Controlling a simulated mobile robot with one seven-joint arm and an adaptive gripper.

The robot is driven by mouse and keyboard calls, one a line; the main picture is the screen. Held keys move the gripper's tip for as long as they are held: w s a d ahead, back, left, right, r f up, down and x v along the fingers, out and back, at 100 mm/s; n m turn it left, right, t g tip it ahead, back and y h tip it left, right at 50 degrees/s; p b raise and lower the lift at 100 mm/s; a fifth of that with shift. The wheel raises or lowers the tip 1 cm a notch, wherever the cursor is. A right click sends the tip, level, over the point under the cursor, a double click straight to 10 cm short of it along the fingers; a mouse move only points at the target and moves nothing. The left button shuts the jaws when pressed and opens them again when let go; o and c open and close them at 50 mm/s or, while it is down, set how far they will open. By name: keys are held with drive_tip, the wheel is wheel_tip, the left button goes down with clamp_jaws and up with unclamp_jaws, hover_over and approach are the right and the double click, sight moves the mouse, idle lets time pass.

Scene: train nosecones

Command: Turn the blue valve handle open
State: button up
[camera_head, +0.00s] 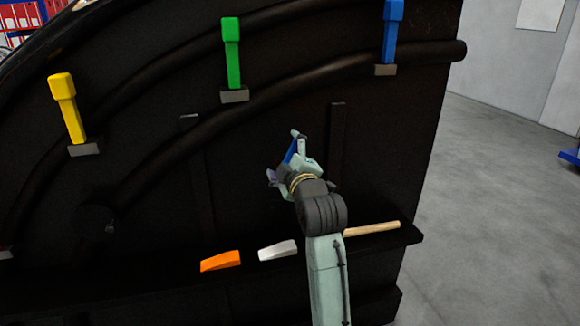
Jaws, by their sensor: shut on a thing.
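The blue valve handle (393,30) stands nearly upright on a grey base at the upper right of the black panel, by the thick curved pipe. My gripper (285,156) is in front of the middle of the panel, well below and to the left of this handle and apart from it. It is shut on a narrow dark blue piece (291,151) that shows between its fingers. Most of that piece is hidden by my gripper, and I cannot tell what it is.
A green handle (231,55) and a yellow handle (67,108) stand along the pipe (300,77). A ledge (270,262) holds an orange block (220,261), a white block (278,250) and a wooden stick (372,229). Grey floor (490,220) lies open at right.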

drive_tip(key=n+b, duration=0.1)
drive_tip(key=a+n+b, duration=0.1)
drive_tip(key=n, duration=0.1)
drive_tip(key=n+b, duration=0.1)
drive_tip(key=n, duration=0.1)
drive_tip(key=shift+s+a+r, duration=0.15)
drive_tip(key=shift+s+r, duration=0.05)
drive_tip(key=shift+s, duration=0.05)
drive_tip(key=shift+a, duration=0.1)
idle(0.4)
drive_tip(key=o, duration=1.3)
drive_tip(key=shift+o, duration=1.4)
drive_tip(key=shift+a+f, duration=0.1)
drive_tip(key=v, duration=1.2)
